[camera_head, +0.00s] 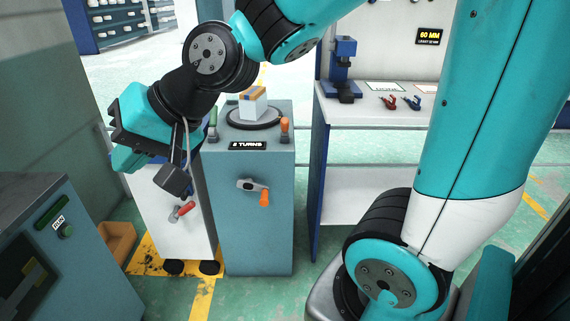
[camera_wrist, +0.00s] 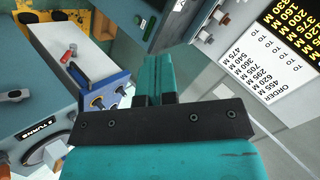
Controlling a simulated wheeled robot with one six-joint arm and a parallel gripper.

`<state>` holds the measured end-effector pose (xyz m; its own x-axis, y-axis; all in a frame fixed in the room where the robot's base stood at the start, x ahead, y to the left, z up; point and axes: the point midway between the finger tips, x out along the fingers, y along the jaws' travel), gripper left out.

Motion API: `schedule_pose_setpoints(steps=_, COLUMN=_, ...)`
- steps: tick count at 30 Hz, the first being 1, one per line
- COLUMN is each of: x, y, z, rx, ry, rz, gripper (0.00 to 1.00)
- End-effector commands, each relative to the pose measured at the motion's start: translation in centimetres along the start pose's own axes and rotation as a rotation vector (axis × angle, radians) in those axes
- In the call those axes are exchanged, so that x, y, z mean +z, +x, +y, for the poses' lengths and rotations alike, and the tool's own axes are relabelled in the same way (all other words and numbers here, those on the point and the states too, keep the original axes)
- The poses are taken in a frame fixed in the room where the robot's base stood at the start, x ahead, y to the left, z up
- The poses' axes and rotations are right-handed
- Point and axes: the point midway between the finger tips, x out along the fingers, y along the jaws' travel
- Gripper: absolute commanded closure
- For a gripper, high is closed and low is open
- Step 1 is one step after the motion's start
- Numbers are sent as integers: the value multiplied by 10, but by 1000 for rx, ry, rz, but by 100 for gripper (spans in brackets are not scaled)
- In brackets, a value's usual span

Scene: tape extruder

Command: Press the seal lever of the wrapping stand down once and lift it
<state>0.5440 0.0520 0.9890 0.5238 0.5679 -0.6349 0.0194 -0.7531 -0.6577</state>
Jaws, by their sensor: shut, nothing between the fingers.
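The wrapping stand (camera_head: 254,210) is a blue-grey cabinet with a "2 TURNS" sign (camera_head: 247,146) in the head view. A green-handled lever (camera_head: 213,118) stands at its top left and an orange-handled lever (camera_head: 285,126) at its top right. I cannot tell which is the seal lever. A crank with an orange knob (camera_head: 264,198) is on its front. A box (camera_head: 253,103) sits on its round turntable. My gripper (camera_head: 125,158) is shut and empty, left of the stand and apart from it. Its closed fingers (camera_wrist: 155,75) show in the wrist view, where the stand's sign (camera_wrist: 50,125) appears at left.
A white cabinet with a red lever (camera_head: 182,211) adjoins the stand's left side, below my wrist. A grey machine with a RUN button (camera_head: 65,230) stands at lower left. A shelf bench (camera_head: 390,112) with small tools is right of the stand. Floor in front is clear.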

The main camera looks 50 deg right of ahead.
Motion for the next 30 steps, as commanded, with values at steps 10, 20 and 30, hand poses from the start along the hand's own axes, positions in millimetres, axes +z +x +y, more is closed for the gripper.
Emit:
schedule_pose_setpoints(steps=10, x=-70, y=79, z=123, rx=-351, ry=576, rz=497, gripper=100)
schedule_pose_setpoints(steps=20, x=-115, y=77, z=260, rx=-878, ry=999, rz=883, gripper=100)
schedule_pose_setpoints(steps=30, x=-96, y=40, z=421, rx=-1591, ry=1164, rz=1129, gripper=100)
